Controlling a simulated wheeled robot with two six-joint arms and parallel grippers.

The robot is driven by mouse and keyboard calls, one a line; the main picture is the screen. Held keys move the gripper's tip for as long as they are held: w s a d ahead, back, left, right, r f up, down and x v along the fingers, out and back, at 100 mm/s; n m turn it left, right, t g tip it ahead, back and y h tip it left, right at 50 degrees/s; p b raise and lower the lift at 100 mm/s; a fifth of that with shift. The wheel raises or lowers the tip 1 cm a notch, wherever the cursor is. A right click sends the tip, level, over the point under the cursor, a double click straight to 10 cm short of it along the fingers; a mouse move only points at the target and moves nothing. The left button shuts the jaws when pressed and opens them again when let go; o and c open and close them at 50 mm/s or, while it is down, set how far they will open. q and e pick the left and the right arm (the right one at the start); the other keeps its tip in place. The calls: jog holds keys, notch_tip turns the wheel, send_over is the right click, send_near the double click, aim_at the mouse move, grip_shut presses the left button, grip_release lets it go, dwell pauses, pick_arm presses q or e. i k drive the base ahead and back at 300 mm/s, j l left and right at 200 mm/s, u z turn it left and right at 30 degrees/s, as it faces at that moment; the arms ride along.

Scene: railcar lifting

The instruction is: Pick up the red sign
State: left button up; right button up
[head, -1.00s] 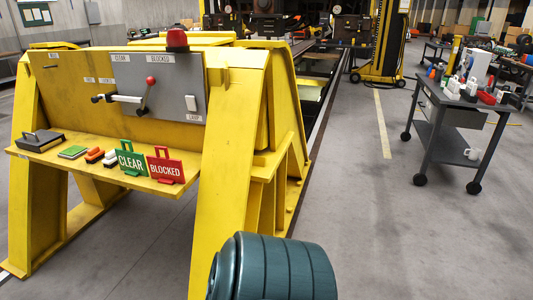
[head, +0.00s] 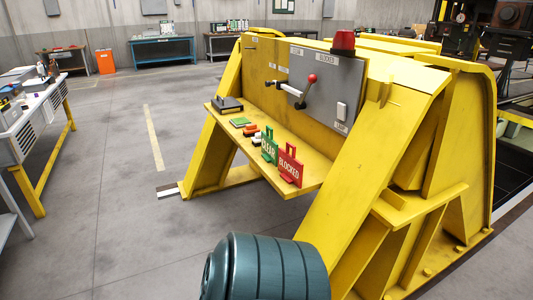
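The red sign (head: 290,164), lettered BLOCKED, stands upright on the shelf (head: 305,187) of the yellow stand, at the shelf's near right end. It has a red handle on top. A green sign (head: 269,147), lettered CLEAR, stands just to its left, partly behind it. No gripper shows in the head view, so I cannot see either one relative to the sign.
The yellow stand (head: 345,200) has a grey lever panel (head: 325,90) and red lamp (head: 343,41). Small items and a dark box (head: 227,104) lie on its shelf. A white workbench (head: 35,110) is at left. The floor (head: 120,220) between is clear.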

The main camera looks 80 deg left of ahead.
aim_at(291, 169)
jog(key=i+j+u, duration=0.1)
jog(key=i+u, duration=0.35)
jog(key=i, duration=0.4)
jog(key=i+l+u, duration=0.2)
jog(key=i+u, duration=0.25)
jog(key=i, duration=0.35)
